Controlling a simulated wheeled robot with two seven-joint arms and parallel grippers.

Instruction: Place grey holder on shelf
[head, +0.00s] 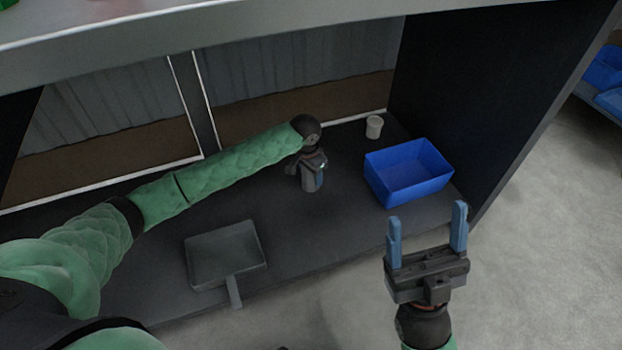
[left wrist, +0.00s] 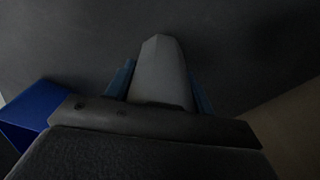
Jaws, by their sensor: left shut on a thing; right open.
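My left gripper (head: 318,172) is shut on the grey holder (head: 308,184), over the middle of the dark shelf (head: 335,215). In the left wrist view the grey holder (left wrist: 160,70) sits between the blue fingers (left wrist: 160,85). It sticks out past them toward the dark surface. Part of it is hidden by the gripper. I cannot tell whether it touches the shelf. My right gripper (head: 428,232) is open and empty, in front of the shelf's right part, with its blue fingers pointing up.
A blue bin (head: 408,172) stands to the right on the shelf; a blue shape (left wrist: 35,110) shows in the wrist view. A small pale cup (head: 374,127) stands behind. A grey dustpan-like tray (head: 225,257) lies front left. A dark side panel (head: 480,90) closes the right.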

